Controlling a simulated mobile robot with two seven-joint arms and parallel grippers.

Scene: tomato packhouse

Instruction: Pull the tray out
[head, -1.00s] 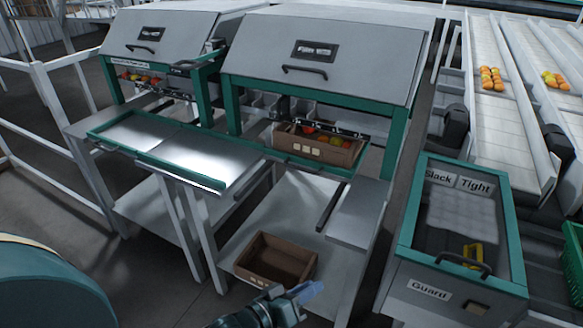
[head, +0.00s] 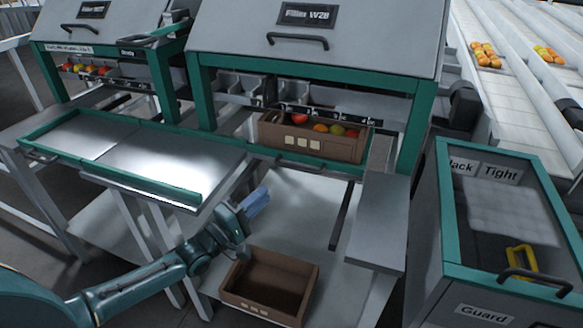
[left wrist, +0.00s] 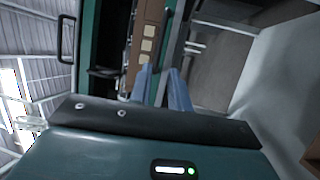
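A tray with a long green front edge (head: 240,147) and a small bar handle (head: 298,162) sits under the right-hand hood in the head view. A brown crate of tomatoes (head: 272,136) stands on it. The crate also shows in the left wrist view (left wrist: 137,60), beyond the fingertips. My left gripper (head: 258,201) is below and in front of this edge, apart from the handle. Its blue fingers (left wrist: 163,80) are spread with nothing seen between them. My right gripper is out of view.
A steel tray surface (head: 170,160) with a green rim juts out at the left, close to my left arm. An empty brown crate (head: 300,277) sits on the lower shelf. A guarded box (head: 440,230) stands at the right.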

